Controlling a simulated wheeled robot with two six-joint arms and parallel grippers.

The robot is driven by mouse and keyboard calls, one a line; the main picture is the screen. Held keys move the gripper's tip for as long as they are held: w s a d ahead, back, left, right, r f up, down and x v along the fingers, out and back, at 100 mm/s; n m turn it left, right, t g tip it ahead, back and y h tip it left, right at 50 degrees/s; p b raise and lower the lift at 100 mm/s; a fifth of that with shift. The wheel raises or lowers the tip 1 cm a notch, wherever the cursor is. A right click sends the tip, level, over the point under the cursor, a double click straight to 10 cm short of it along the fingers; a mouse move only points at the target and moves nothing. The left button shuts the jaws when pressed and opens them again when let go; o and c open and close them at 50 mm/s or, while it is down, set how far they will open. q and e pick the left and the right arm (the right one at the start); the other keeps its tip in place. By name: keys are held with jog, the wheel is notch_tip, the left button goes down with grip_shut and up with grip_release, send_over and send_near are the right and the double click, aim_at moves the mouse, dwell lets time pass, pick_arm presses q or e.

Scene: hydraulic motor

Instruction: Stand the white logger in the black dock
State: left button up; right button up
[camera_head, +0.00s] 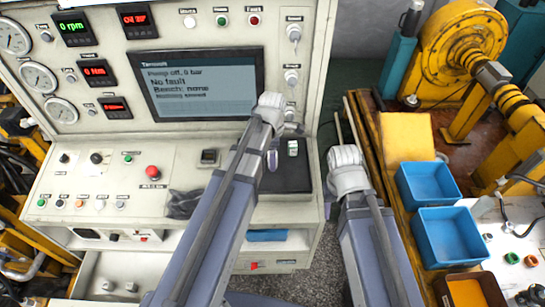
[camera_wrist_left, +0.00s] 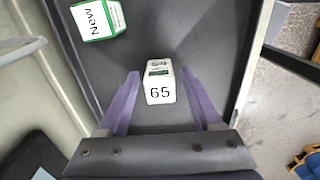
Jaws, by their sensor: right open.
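The white logger (camera_wrist_left: 159,82), marked 65, stands between the fingers of my left gripper (camera_wrist_left: 160,90) in the left wrist view. There are gaps on both sides, so the gripper is open around it and does not grip it. In the head view my left gripper (camera_head: 272,160) is over the dark tray at the right end of the bench, and the logger is hidden there. My right gripper (camera_head: 346,160) is beside the bench's right edge, open and away from the logger, its fingertips hidden by the wrist. I cannot make out the black dock for certain.
A green and white block marked New (camera_wrist_left: 97,20) is near the logger; it also shows in the head view (camera_head: 293,148). The dark tray (camera_head: 290,182) has a raised rim. A crumpled black thing (camera_head: 183,203) lies left of my left arm. Blue bins (camera_head: 450,235) stand at right.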

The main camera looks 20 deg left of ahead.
pick_arm(q)
jog(key=shift+r, duration=0.1)
notch_tip(320, 180, up, 12)
jog(key=p, duration=1.2)
